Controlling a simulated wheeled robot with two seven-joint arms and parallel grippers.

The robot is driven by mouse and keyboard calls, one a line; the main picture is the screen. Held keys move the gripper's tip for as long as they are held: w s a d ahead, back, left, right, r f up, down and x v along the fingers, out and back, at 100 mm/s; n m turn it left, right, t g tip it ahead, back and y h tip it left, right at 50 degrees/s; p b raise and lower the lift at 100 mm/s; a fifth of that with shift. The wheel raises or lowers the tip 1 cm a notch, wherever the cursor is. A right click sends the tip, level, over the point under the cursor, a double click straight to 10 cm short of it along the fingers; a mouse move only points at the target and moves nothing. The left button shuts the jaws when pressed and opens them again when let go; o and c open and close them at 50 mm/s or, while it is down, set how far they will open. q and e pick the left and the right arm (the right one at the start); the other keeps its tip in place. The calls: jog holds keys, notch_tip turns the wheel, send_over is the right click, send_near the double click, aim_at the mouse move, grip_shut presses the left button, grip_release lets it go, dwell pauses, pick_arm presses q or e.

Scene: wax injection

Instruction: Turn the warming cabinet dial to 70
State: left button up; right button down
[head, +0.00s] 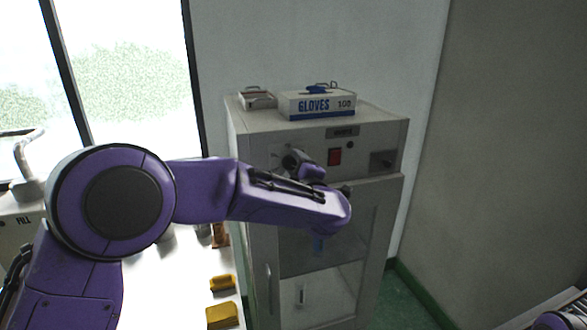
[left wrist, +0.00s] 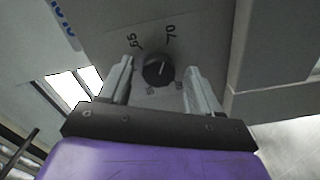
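The warming cabinet (head: 388,145) stands against the wall with its control panel at the top. In the left wrist view its round black dial (left wrist: 158,71) sits between numbers; one reads 70 at the upper right, the other looks like 65 or 55 at the upper left. A pale line on the dial points roughly up, between the two numbers. My left gripper (left wrist: 160,68) is open, one finger on each side of the dial, with small gaps showing. In the head view my left arm and gripper largely hide the dial. My right gripper is not in view.
A gloves box (head: 318,105) and a small tray (head: 257,100) sit on top of the cabinet. A red switch (head: 335,157) is on the panel. The glass door below is closed. Yellow items (head: 222,316) lie on the white table at left.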

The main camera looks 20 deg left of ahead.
pick_arm(q)
jog(key=shift+s+d, duration=0.15)
jog(key=shift+s, duration=0.05)
jog(key=b+v, duration=0.4)
jog(key=v, duration=0.6)
